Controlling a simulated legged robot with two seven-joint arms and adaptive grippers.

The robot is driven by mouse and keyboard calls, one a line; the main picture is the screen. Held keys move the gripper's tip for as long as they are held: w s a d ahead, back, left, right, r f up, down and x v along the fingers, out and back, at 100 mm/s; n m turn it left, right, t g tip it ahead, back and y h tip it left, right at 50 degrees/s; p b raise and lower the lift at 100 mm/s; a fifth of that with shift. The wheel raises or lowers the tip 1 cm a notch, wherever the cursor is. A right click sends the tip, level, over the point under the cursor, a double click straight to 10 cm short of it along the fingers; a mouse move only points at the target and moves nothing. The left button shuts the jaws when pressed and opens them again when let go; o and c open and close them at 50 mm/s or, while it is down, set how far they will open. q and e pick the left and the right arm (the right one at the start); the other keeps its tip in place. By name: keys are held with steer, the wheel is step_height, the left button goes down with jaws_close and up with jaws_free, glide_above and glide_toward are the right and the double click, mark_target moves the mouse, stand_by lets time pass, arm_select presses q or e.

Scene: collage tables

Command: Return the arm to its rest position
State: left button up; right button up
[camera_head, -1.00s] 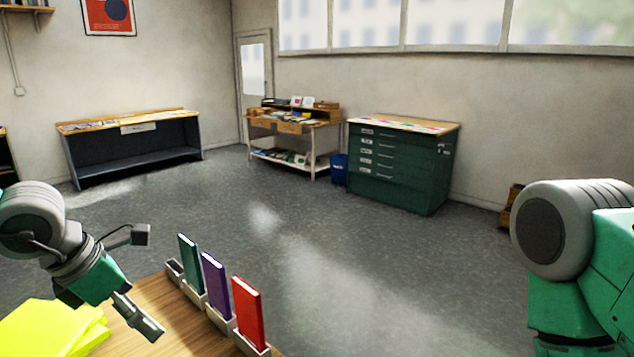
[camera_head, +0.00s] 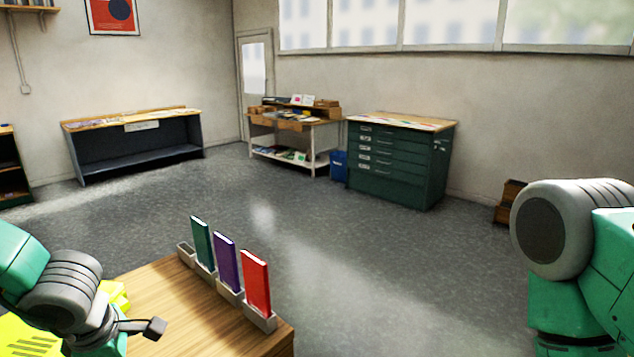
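My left arm (camera_head: 62,290) comes in at the lower left. One finger of my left gripper (camera_head: 150,328) shows, splayed outward over the near part of the wooden table (camera_head: 165,295). The other finger is outside the picture. The gripper looks open, with nothing seen in it. My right arm (camera_head: 570,240) stands at the right edge, bent, and its gripper is out of view.
A green book (camera_head: 202,243), a purple book (camera_head: 227,262) and a red book (camera_head: 256,283) stand upright in grey holders along the table's far right edge. The holder (camera_head: 186,254) at the far end looks empty. Bright yellow material (camera_head: 30,335) lies behind my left arm.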

arm_select(q)
steer(key=s+a+f+m+y, duration=0.1)
steer(key=s+f+m+y, duration=0.1)
steer(key=s+f+m, duration=1)
steer(key=s+d+f+m+g+h, duration=0.25)
steer(key=s+f+m, duration=0.55)
steer(key=s+m, duration=0.4)
step_height(320, 180, down, 11)
steer(key=b, duration=1.1)
steer(key=shift+w+d+r+n, duration=0.2)
steer(key=shift+w+d+n, duration=0.1)
steer(key=shift+d+n, duration=0.1)
